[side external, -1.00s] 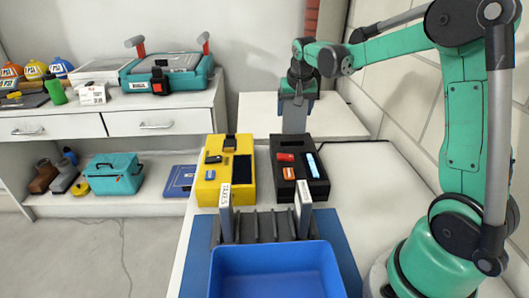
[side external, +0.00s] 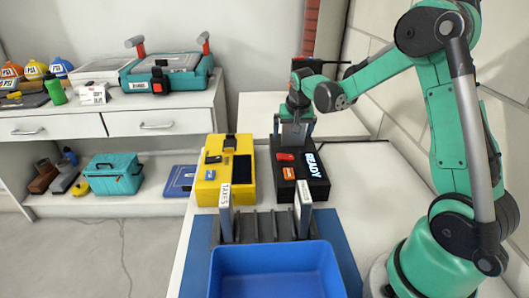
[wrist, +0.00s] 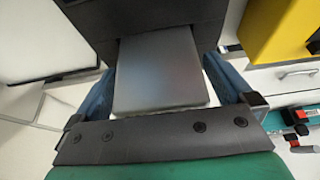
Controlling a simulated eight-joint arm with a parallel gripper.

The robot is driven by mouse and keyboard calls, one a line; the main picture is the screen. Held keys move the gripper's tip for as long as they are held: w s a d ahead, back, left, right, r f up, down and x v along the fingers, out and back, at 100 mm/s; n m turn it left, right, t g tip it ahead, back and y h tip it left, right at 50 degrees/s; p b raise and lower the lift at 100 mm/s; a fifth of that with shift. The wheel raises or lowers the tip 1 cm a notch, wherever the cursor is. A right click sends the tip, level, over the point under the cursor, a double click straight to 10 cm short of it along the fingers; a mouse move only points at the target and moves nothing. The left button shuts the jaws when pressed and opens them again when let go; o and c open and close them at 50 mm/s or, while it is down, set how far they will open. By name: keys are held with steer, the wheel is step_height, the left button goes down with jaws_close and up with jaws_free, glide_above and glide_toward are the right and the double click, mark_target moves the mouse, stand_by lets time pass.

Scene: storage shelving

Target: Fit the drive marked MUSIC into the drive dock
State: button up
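The drive dock is a black box (side external: 313,191) in the side external view; its screen reads READY. A grey drive (side external: 293,133) stands at the back of the dock, below my gripper (side external: 293,124). In the wrist view the drive (wrist: 160,75) enters the dark slot of the dock (wrist: 170,22), its near part sticking out. My gripper's blue fingers (wrist: 165,90) lie along both sides of the drive and appear shut on it. Its label is hidden, so I cannot read MUSIC on it.
A rack (side external: 268,226) in front holds a drive marked TAXES (side external: 225,210) and another light drive (side external: 303,209) with an unclear label. A yellow box (side external: 210,190) stands left of the dock. A blue bin (side external: 275,285) is nearest the camera.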

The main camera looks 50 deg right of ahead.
mark_target(295, 151)
steer(key=v, duration=1.1)
steer(key=s+a+f+n+t+y, duration=0.1)
steer(key=s+a+n, duration=0.3)
steer(key=a, duration=0.4)
steer(key=s+a+f+n+t+y, duration=0.1)
steer(key=s+a+n+t+y, duration=0.1)
steer(key=a, duration=0.6)
steer(key=s+n+t, duration=0.1)
steer(key=s+n, duration=0.1)
steer(key=n, duration=0.1)
steer(key=shift+s+a+f, duration=0.2)
steer(key=shift+s+f, duration=0.05)
steer(key=shift+s, duration=0.1)
